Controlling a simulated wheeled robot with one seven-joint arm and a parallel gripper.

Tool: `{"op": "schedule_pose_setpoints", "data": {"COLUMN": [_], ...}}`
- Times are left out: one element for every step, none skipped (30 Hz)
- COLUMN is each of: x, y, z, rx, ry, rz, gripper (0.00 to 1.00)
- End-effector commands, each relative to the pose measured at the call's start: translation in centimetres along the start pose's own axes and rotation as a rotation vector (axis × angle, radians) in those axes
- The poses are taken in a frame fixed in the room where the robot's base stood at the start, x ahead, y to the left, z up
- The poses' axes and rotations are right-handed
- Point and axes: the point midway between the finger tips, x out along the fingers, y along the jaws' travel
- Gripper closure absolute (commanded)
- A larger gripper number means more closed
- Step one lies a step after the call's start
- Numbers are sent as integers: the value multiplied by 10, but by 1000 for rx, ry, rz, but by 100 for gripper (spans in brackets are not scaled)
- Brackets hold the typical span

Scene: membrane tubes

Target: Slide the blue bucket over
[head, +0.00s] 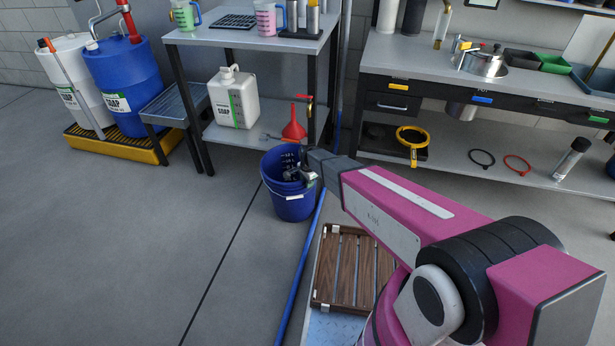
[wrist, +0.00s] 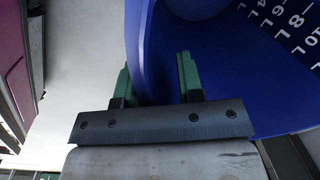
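The blue bucket (head: 287,205) stands upright on the floor in front of the metal side table, with a wire handle and white grip at its front. My gripper (head: 299,174) is at its right rim, pointing down into its mouth. In the wrist view the bucket (wrist: 235,75) fills the right side, with white volume marks on its inner wall. My gripper's two green fingers (wrist: 156,85) are apart, one on each side of the bucket's wall. A gap shows between them, so it looks open around the wall. The fingertips' contact with the wall is unclear.
A blue hose (head: 299,262) runs along the floor just right of the bucket. A wooden slatted platform (head: 352,268) lies further right. The side table (head: 250,42) holds a white soap jug (head: 233,98) and red funnel (head: 294,126) behind the bucket. Floor to the left is clear.

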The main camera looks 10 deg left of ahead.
Motion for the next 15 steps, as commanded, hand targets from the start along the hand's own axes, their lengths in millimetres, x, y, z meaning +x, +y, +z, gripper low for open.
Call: {"op": "schedule_pose_setpoints", "data": {"x": [4,5,7,7,8,8,8,8,8,8,8,8,8,8,8], "y": [0,0,0,0,0,0,0,0,0,0,0,0,0,0,0], "z": [0,0,0,0,0,0,0,0,0,0,0,0,0,0,0], "rx": [0,0,0,0,0,0,0,0,0,0,0,0,0,0,0], "ry": [0,0,0,0,0,0,0,0,0,0,0,0,0,0,0], "rz": [0,0,0,0,0,0,0,0,0,0,0,0,0,0,0], "gripper": [65,65,65,65,65,65,65,65,65,65,65,65,65,72,85]}}
